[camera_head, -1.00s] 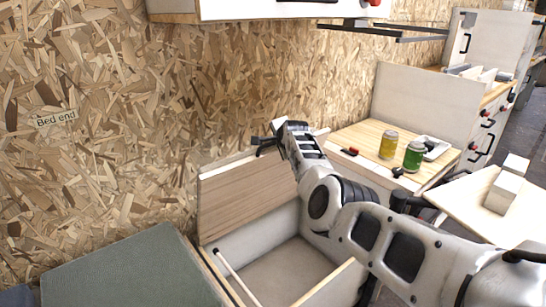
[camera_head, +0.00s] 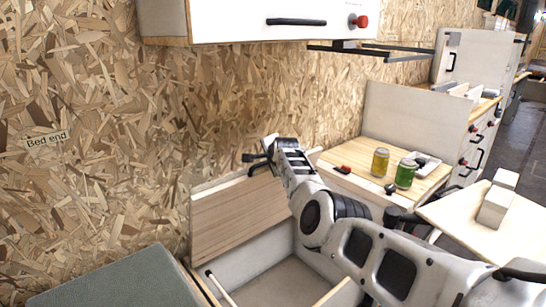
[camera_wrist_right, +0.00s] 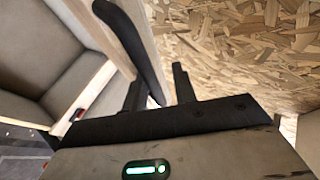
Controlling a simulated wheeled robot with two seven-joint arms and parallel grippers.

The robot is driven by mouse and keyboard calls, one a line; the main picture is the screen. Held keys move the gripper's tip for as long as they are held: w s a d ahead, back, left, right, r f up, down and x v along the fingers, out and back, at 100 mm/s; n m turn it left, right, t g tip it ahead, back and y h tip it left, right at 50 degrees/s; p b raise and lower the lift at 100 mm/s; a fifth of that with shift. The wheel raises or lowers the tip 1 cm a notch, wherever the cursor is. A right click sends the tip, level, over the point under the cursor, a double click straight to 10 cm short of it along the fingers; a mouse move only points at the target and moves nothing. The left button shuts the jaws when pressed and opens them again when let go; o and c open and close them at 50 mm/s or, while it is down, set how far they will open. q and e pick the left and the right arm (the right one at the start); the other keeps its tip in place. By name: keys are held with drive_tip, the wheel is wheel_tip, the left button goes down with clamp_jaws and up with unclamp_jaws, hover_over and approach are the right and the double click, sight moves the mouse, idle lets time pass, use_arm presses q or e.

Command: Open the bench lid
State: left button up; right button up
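The bench lid (camera_head: 235,215), a wood-grained panel, stands raised at the back of the open bench box (camera_head: 270,290) in the head view, close to the chipboard wall. My right gripper (camera_head: 256,164) is at the lid's top edge. In the right wrist view its fingers (camera_wrist_right: 158,85) are apart, with a black curved handle (camera_wrist_right: 135,45) reaching between them beside a pale panel edge. A gap shows between the handle and the right-hand finger. My left gripper is not in view.
A grey-green cushion (camera_head: 120,283) lies left of the box. A white cabinet (camera_head: 235,22) overhangs the wall above. At right are a wooden counter with a yellow can (camera_head: 380,162) and a green can (camera_head: 405,174), and a pale table (camera_head: 465,222) with blocks.

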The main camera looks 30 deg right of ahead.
use_arm(q)
drive_tip(key=p, duration=0.2)
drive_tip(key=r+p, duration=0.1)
drive_tip(key=p, duration=0.2)
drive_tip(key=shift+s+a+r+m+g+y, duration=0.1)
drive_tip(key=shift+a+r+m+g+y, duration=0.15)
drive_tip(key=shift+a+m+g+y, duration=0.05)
use_arm(e)
drive_tip(key=v, duration=1.6)
